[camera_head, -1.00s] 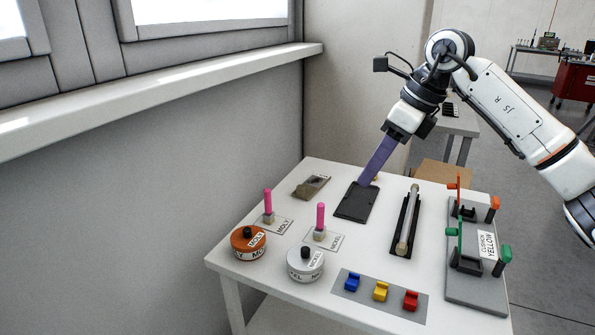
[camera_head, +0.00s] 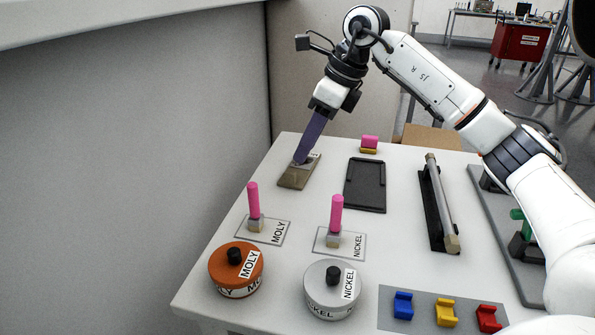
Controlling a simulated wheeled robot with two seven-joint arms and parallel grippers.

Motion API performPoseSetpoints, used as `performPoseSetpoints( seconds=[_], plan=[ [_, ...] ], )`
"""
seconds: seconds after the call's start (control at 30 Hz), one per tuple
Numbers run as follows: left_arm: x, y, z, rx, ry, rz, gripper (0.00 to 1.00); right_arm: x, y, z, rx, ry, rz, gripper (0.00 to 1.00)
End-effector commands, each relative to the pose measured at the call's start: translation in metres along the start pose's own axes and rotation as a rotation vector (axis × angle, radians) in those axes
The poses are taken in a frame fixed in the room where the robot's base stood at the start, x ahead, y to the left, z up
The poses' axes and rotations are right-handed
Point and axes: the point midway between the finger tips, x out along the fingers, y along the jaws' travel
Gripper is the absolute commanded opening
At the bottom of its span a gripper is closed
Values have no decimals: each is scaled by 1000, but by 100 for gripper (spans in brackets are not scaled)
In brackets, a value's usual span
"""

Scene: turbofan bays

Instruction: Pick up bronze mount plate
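The bronze mount plate (camera_head: 293,181) is a flat brownish plate at the far left of the white table. It has a pale label near its far end. My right gripper (camera_head: 300,161) has long purple fingers that slant down to the far part of the plate and hide some of it. The fingertips are at or just above its surface; contact is not clear. I see the fingers from the side, so the gap between them does not show. My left gripper is not in view.
A black tray (camera_head: 365,186) lies empty right of the plate. A pink and yellow block (camera_head: 369,142) sits behind it. Nearer stand pink-handled MOLY (camera_head: 254,207) and NICKEL (camera_head: 335,221) tools and two round tins. A rod (camera_head: 441,205) lies in a black holder on the right.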

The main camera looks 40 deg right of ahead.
Motion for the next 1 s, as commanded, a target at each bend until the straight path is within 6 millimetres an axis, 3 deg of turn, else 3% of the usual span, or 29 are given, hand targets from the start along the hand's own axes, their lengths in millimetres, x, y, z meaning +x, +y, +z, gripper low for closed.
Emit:
performPoseSetpoints(
  seconds=[0.1, 0.33, 0.6, 0.83, 1.0],
  plan=[
    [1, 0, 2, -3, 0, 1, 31, 20, 0, -1, 0, 3, 2, 35],
    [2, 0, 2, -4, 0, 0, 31, 39, 0, 0, -1, 3, 2, 35],
    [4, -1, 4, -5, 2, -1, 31, 77, -1, 2, 0, 2, 2, 35],
    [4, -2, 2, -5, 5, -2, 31, 79, -1, 2, -1, 0, 0, 35],
    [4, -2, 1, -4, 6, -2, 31, 79, -1, 2, 0, 0, 0, 8]
  ],
)
